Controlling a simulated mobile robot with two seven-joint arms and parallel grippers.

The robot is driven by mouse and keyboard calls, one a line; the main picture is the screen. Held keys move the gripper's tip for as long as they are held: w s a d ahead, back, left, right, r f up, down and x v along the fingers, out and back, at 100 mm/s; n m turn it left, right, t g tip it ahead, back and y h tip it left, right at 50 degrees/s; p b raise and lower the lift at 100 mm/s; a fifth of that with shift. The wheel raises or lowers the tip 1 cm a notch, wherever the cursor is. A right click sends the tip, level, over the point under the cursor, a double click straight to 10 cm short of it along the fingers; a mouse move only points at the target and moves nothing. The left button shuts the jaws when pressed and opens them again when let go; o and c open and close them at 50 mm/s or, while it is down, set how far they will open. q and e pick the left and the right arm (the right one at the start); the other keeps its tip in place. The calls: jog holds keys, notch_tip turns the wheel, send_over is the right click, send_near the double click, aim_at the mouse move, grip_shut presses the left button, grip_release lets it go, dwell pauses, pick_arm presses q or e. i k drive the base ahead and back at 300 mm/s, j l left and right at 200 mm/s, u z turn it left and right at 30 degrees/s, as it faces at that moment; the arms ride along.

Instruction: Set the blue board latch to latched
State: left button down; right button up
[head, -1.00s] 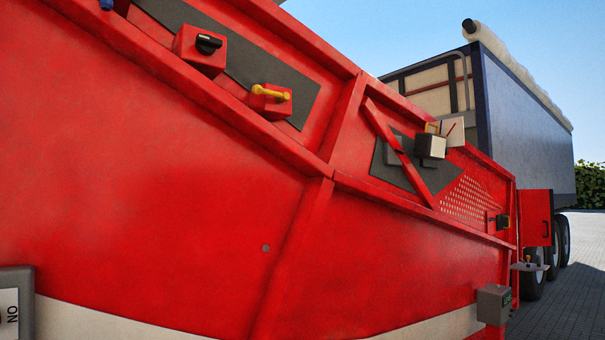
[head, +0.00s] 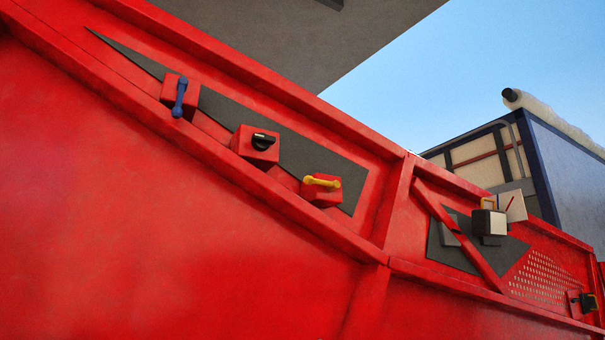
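The blue latch handle (head: 180,97) sits on a red block (head: 170,90) at the upper left of the dark grey board (head: 240,110) on the red machine side. The handle stands nearly upright in the picture, with rounded ends. To its right on the same board are a black knob (head: 264,141) and a yellow handle (head: 322,181) lying nearly level, each on its own red block. Neither of my grippers is in view.
The red machine wall (head: 150,230) fills the lower left. A second dark panel with a grey box (head: 488,223) is at right, near a perforated area. A blue trailer (head: 575,175) stands behind. A grey overhang (head: 300,30) crosses the top.

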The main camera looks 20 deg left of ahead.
aim_at(183, 84)
jog(key=k+u, duration=0.25)
jog(key=u, duration=0.15)
jog(key=k+u, duration=0.35)
jog(key=k+j+u, duration=0.1)
jog(key=u, duration=0.3)
